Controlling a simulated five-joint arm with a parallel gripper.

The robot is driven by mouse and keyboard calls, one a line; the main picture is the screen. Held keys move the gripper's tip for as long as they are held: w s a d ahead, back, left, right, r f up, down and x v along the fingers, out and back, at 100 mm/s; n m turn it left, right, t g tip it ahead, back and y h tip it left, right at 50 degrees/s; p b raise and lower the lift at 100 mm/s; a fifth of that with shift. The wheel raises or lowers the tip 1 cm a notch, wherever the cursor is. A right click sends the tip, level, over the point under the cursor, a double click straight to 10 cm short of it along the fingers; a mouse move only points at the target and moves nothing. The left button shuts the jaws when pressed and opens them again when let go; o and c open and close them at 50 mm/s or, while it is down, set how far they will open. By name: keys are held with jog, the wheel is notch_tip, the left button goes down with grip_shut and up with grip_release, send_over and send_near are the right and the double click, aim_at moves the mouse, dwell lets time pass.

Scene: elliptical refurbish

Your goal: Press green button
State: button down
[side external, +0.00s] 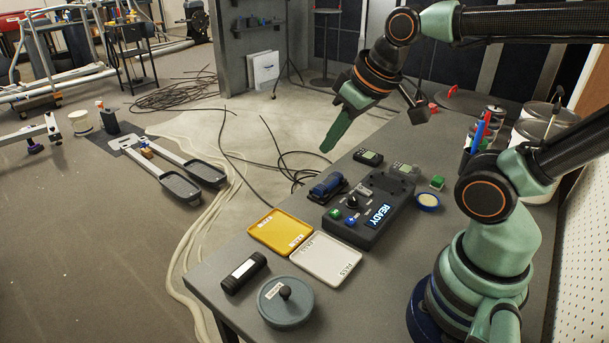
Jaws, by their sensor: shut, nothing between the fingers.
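The green button (335,214) is a small round button at the near left corner of a dark grey control box (375,208). A blue button (352,220) sits close to its right, and a lit blue display (379,215) reads READY. A dark knob (353,201) stands just behind the buttons. My gripper (328,146) has green fingers, shut and empty, pointing down and left. It hangs in the air above and behind the box, clear of the green button. Nothing covers the button in this view.
A blue clamp-like tool (328,187) lies left of the box. A yellow tray (280,226), a white tray (328,257), a dark cylinder (244,271) and a round lidded pot (286,300) lie nearer. A small green block (437,182) and blue-rimmed dish (428,201) lie right.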

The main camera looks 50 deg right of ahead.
jog(key=n+g+y, duration=0.2)
jog(key=n+g, duration=0.3)
jog(key=g, duration=0.8)
send_over(332, 210)
notch_tip(332, 210, down, 10)
jog(key=shift+r, duration=0.15)
jog(key=shift+f, duration=4.4)
jog(key=shift+f, duration=0.1)
jog(key=shift+f, duration=0.35)
